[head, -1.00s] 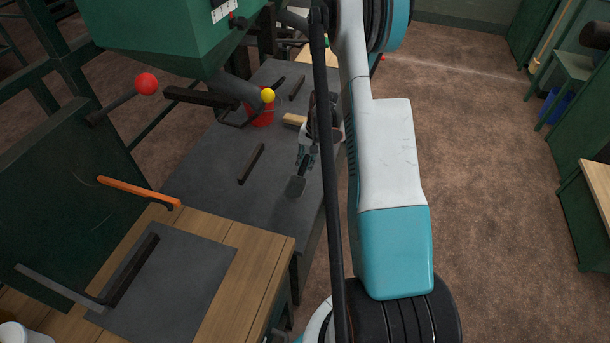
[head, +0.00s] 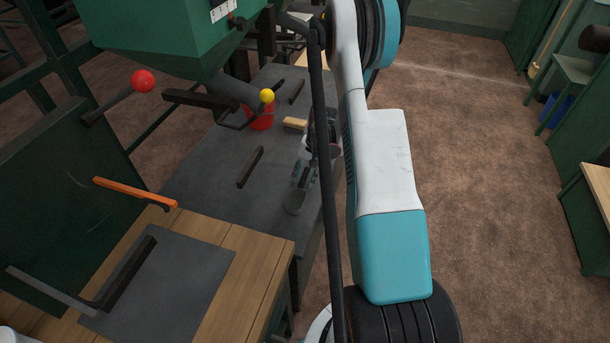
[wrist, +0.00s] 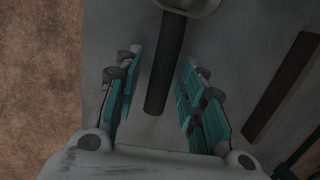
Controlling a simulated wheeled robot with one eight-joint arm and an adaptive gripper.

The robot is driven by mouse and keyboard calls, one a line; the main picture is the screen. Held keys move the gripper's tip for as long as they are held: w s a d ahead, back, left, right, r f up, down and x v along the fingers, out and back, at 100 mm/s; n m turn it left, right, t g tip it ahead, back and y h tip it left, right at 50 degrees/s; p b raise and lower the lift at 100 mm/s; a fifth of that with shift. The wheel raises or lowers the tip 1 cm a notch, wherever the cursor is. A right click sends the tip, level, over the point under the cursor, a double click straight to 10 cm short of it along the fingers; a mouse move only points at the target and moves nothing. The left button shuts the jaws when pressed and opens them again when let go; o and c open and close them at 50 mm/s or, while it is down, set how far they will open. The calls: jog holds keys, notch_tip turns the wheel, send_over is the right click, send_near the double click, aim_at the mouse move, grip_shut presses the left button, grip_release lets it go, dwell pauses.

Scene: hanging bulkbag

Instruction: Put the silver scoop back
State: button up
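The silver scoop (head: 295,202) is on or just over the grey bench top (head: 205,165), near its right edge, with its bowl toward the front. In the wrist view its dark handle (wrist: 167,62) runs between my fingers and its bowl (wrist: 190,4) is cut off at the top edge. My gripper (head: 303,178) is at the handle; in the wrist view my gripper (wrist: 158,92) is open, with a gap on each side of the handle. My arm hides part of the gripper in the head view.
A green hopper (head: 170,30) overhangs the bench. A red container (head: 259,117), a tan block (head: 295,124) and a dark bar (head: 250,167) are on the bench. A wooden table (head: 262,255) stands in front. Open floor (head: 475,170) lies to the right.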

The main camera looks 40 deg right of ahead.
jog(key=p+v, duration=0.4)
jog(key=v, duration=0.8)
jog(key=shift+w+r, duration=0.1)
jog(key=shift+r, duration=0.05)
